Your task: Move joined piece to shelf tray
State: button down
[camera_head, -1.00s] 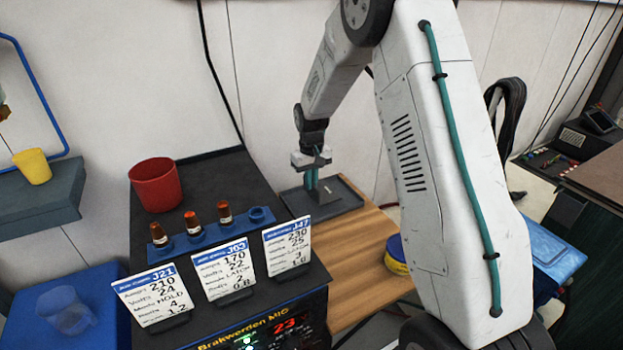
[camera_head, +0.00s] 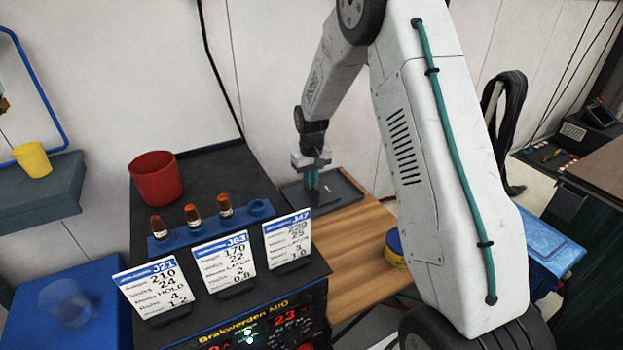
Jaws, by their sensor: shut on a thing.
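My gripper (camera_head: 312,178) points down over the dark shelf tray (camera_head: 350,189) on the wooden shelf (camera_head: 345,225). Its teal fingers are shut on a small grey piece, the joined piece (camera_head: 322,196), which shows low between and beside the fingertips. The piece is at the tray, inside its outline as I see it. Whether it touches the tray floor I cannot tell. Much of the piece is too small and partly hidden by the fingers.
A welding machine (camera_head: 240,312) stands left of the shelf, with three setting cards (camera_head: 221,265), a blue nozzle rack (camera_head: 205,232) and a red cup (camera_head: 156,178) on top. A yellow-and-blue round tin (camera_head: 396,248) is at the shelf's right. The wooden shelf's front is clear.

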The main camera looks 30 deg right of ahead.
jog(key=shift+f, duration=0.2)
jog(key=c, duration=1.5)
grip_release()
jog(key=shift+r, duration=4.5)
jog(key=s+a+r, duration=0.3)
jog(key=s+r, duration=0.3)
jog(key=s, duration=0.7)
jog(key=s+a+r, duration=0.3)
jog(key=s+r, duration=0.2)
jog(key=s, duration=0.9)
jog(key=s+a+r+t, duration=0.1)
jog(key=s+a+r, duration=0.2)
jog(key=s, duration=1)
notch_tip(320, 180, up, 4)
jog(key=shift+s+a+f, duration=0.15)
jog(key=shift+a+f, duration=0.05)
jog(key=shift+a, duration=0.15)
